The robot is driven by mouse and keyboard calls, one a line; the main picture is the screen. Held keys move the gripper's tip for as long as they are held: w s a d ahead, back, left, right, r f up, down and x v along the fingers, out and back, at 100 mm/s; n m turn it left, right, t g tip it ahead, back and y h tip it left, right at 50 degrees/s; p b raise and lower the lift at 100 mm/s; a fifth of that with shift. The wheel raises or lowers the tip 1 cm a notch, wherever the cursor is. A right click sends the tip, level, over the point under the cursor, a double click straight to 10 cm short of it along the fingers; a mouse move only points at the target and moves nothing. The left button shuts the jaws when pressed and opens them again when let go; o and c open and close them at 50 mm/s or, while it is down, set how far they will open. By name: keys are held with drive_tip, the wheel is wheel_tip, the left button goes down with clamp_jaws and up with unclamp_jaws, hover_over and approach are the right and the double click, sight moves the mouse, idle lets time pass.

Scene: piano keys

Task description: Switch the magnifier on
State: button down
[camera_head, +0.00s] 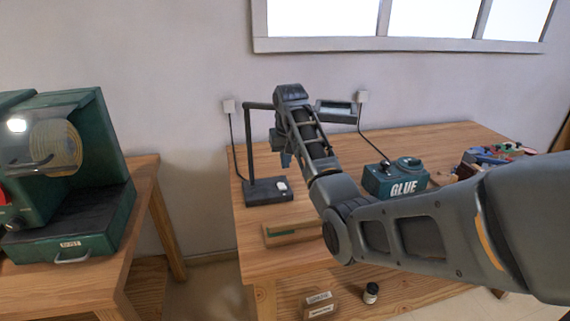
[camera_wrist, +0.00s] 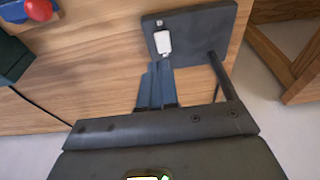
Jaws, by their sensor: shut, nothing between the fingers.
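The magnifier (camera_head: 268,190) is a dark desk stand with a flat base, an upright post and a top arm, partly hidden behind my arm. Its framed head (camera_head: 336,107) shows right of my arm. A white rocker switch (camera_head: 282,186) is on the base. In the wrist view, the base (camera_wrist: 205,35) is at the top, with the white switch (camera_wrist: 163,42) near its left edge. My gripper (camera_wrist: 160,66) is shut and empty, its blue-grey fingertips just below the switch in that view. In the head view, my gripper (camera_head: 286,163) hangs above the base; contact cannot be told.
A green GLUE machine (camera_head: 395,182) stands right of the magnifier on the wooden table (camera_head: 300,265). A wooden block with a green strip (camera_head: 290,233) lies at the front. Colourful parts (camera_head: 495,155) sit at the right. A green machine (camera_head: 75,180) is on the left table.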

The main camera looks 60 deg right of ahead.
sight(284, 186)
drive_tip(key=x, duration=0.8)
